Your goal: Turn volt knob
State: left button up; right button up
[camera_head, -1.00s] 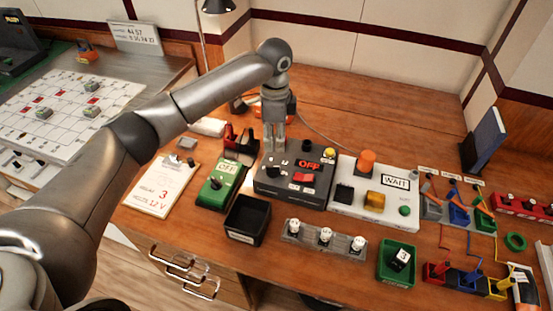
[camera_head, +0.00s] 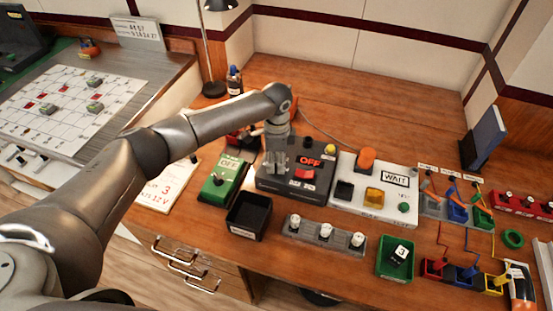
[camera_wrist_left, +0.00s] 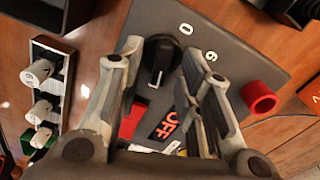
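A dark grey control box (camera_head: 292,187) stands on the bench with a red OFF display (camera_head: 310,162) and a red switch. My left gripper (camera_head: 277,166) is over the left part of this box and hides its dial in the head view. In the left wrist view a black pointer knob (camera_wrist_left: 160,60) sits on the grey panel, with the white marks 0 and 6 nearby. The left gripper's fingers (camera_wrist_left: 164,68) are apart, one on each side of the knob, with visible gaps. Contact cannot be told. My right gripper is not in view.
Left of the box is a green unit (camera_head: 222,183); right is a white WAIT box (camera_head: 375,192). In front are an empty black bin (camera_head: 248,216), a grey strip of white knobs (camera_head: 325,235) and a green tray (camera_head: 395,260). The bench behind is mostly clear.

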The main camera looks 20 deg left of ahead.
pick_arm(q)
grip_shut()
jog(key=shift+r, duration=0.1)
jog(key=shift+r+n+p, duration=0.1)
jog(key=shift+n+p, duration=0.6)
jog(key=shift+p, duration=0.25)
jog(key=shift+n+p, duration=1.2)
jog(key=shift+p, duration=0.05)
jog(key=n+p, duration=0.2)
jog(key=n, duration=0.1)
jog(key=shift+w+p, duration=0.15)
jog(key=shift+p, duration=0.15)
jog(key=shift+w+a+n+p, duration=0.15)
jog(key=shift+n+p, duration=0.65)
jog(key=shift+n, duration=0.7)
